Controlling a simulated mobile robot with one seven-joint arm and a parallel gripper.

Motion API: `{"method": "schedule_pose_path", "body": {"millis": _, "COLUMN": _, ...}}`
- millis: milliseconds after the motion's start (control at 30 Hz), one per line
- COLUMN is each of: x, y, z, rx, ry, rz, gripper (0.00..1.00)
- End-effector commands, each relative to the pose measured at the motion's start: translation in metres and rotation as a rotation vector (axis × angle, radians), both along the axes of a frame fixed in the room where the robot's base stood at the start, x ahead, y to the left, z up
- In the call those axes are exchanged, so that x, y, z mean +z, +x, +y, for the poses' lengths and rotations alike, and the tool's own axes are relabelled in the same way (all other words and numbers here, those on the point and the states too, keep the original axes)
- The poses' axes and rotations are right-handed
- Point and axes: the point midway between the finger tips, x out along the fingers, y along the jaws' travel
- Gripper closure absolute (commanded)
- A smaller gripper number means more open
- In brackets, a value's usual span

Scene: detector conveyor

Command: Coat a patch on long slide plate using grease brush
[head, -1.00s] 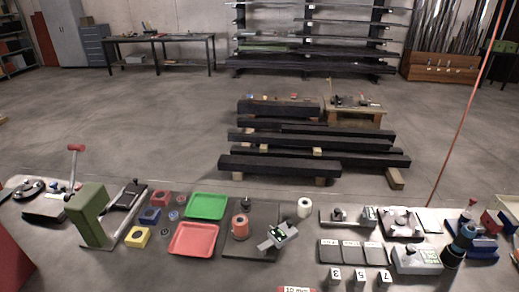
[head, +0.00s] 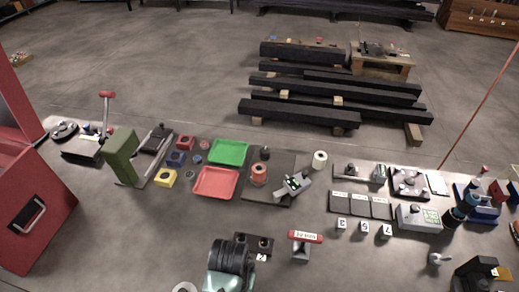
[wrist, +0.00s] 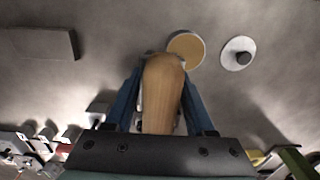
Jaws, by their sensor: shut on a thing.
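My gripper (wrist: 160,110) shows in the wrist view, its blue fingers shut on a wooden handle, which I take to be the grease brush (wrist: 162,95). The brush's working end is hidden. A round tan-topped pot (wrist: 186,49) stands just beyond the handle, with a white disc with a dark knob (wrist: 238,54) to its right. Whether the brush touches the pot I cannot tell. A dark flat block (wrist: 33,43) lies at the upper left; I cannot tell whether it is the long slide plate. I cannot identify the plate in the head view.
Numbered blocks (head: 364,227) and fixtures (head: 408,182) stand at the right. Bare bench shows left of centre.

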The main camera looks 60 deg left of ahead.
Motion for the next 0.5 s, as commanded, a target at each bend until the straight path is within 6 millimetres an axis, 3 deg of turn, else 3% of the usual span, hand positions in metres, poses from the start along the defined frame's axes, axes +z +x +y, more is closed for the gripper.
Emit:
{"method": "schedule_pose_path", "body": {"millis": 33, "x": 0.011, "y": -0.010, "z": 0.005, "rx": 0.006, "ry": -0.003, "rz": 0.003, "gripper": 0.90}}
{"method": "schedule_pose_path", "body": {"millis": 200, "x": 0.008, "y": -0.032, "z": 0.018, "rx": 0.004, "ry": -0.001, "rz": 0.001, "gripper": 0.90}}
{"method": "schedule_pose_path", "body": {"millis": 500, "x": -0.004, "y": -0.041, "z": 0.022, "rx": 0.000, "ry": 0.001, "rz": 0.000, "gripper": 0.90}}
